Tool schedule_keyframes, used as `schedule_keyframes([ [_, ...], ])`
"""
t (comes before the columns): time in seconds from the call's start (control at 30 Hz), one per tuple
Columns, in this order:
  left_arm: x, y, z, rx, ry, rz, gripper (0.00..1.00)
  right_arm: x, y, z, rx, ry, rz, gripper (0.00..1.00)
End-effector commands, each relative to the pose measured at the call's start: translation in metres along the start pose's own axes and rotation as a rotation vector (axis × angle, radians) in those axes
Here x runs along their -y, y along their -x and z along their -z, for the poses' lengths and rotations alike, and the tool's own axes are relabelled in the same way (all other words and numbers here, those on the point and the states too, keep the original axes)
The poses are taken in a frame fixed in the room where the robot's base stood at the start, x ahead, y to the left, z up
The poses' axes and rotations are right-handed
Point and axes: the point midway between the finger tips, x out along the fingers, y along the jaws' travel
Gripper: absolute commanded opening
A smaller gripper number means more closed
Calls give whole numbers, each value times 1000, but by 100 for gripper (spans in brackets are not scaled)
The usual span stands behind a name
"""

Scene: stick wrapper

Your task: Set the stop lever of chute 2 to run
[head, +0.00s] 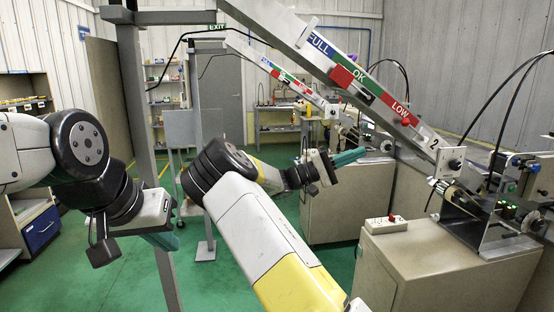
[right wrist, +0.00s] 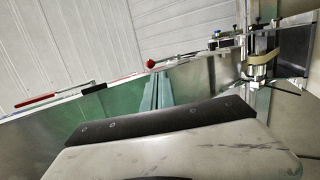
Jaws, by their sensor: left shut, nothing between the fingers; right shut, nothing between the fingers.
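Chute 2 (head: 300,40) is the near sloping rail at the upper right, marked FULL, OK and LOW, with a "2" plate (head: 434,141) at its lower end. A red piece (head: 342,76) and a dark piece sit along it; I cannot tell which part is its stop lever or how it is set. In the right wrist view a red-knobbed rod (right wrist: 151,64) and a red handle (right wrist: 38,101) show along a metal rail; I cannot tell which chute this is. My left gripper (head: 163,240) is shut and empty, low at left.
A second chute (head: 270,66) slopes behind. A grey cabinet (head: 440,265) carries rollers and a switch box (head: 386,224) below chute 2. A grey post (head: 135,90) stands between me and the shelves. Green floor is open at the lower left.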

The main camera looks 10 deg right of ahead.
Motion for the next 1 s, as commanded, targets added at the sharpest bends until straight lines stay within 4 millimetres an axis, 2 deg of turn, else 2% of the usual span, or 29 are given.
schedule_keyframes([
  [0.03, 0, 0, 0, 0, 0, 0, 0, 14, -15, -11, 33, 22, 73, 0],
  [0.1, 0, 0, 0, 0, 0, 0, 0, 41, -30, -29, 75, 63, 209, 0],
  [0.23, 0, 0, 0, 0, 0, 0, 0, 96, -44, -74, 149, 139, 528, 0],
  [0.3, 0, 0, 0, 0, 0, 0, 0, 119, -40, -97, 174, 168, 699, 0],
  [0.4, 0, 0, 0, 0, 0, 0, 0, 140, -25, -126, 190, 189, 936, 0],
  [0.5, 0, 0, 0, 0, 0, 0, 0, 148, -4, -152, 185, 188, 1163, 0],
  [0.6, 0, 0, 0, 0, 0, 0, 0, 145, 21, -173, 157, 167, 1374, 0],
  [0.73, 0, 0, 0, 0, 0, 0, 0, 124, 52, -198, 90, 109, 1619, 0],
  [0.87, 0, 0, 0, 0, 0, 0, 0, 91, 79, -221, -8, 22, 1823, 0],
  [1.0, 0, 0, 0, 0, 0, 0, 0, 50, 103, -248, -143, -97, 1990, 0],
])
